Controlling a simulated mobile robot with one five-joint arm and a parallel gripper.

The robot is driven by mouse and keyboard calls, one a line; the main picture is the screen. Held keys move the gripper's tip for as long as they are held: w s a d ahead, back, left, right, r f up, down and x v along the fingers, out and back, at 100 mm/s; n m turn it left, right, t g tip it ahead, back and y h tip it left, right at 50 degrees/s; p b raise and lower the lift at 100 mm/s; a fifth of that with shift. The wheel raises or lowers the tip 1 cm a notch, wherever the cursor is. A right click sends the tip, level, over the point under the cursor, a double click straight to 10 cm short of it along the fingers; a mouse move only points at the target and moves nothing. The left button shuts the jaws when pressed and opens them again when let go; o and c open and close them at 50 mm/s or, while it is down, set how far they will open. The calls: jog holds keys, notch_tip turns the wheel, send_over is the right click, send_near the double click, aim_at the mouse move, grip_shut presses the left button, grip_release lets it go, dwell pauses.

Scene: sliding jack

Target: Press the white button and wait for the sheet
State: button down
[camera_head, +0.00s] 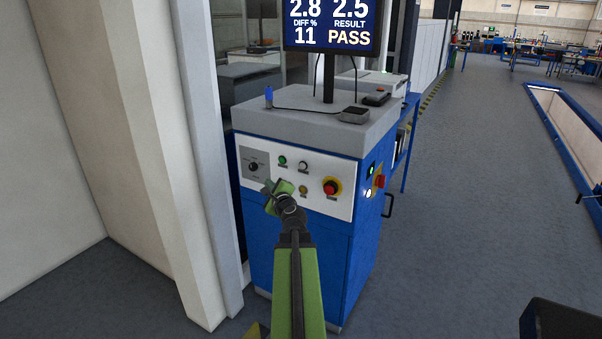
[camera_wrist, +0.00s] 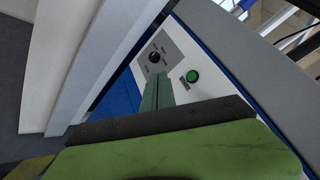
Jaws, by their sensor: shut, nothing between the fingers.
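The white button (camera_head: 304,166) sits on the cabinet's light front panel, right of the green button (camera_head: 282,160). It is small and I cannot tell whether it is pressed in. My gripper (camera_head: 269,186) is shut and empty in front of the panel, below and left of the white button and below the rotary knob (camera_head: 253,167). The white button does not show there. I see no sheet coming out.
A red stop button (camera_head: 331,186) on yellow is right on the panel. A screen (camera_head: 330,25) above reads PASS. Small devices (camera_head: 354,115) stand on the grey top. A pale pillar (camera_head: 150,150) stands close on the left. Floor (camera_head: 470,200) is free on the right.

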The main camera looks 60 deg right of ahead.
aim_at(303, 166)
jog(key=s+d+m, duration=0.1)
jog(key=s+d+h, duration=0.1)
jog(key=s+d+m+g, duration=0.1)
jog(key=s, duration=0.1)
jog(key=shift+s+d+r+m+h, duration=0.1)
jog(key=shift+d+r+m+h, duration=0.2)
jog(key=shift+d+h, duration=0.1)
jog(key=shift+d, duration=4.3)
jog(key=shift+d, duration=0.1)
jog(key=shift+d, duration=0.35)
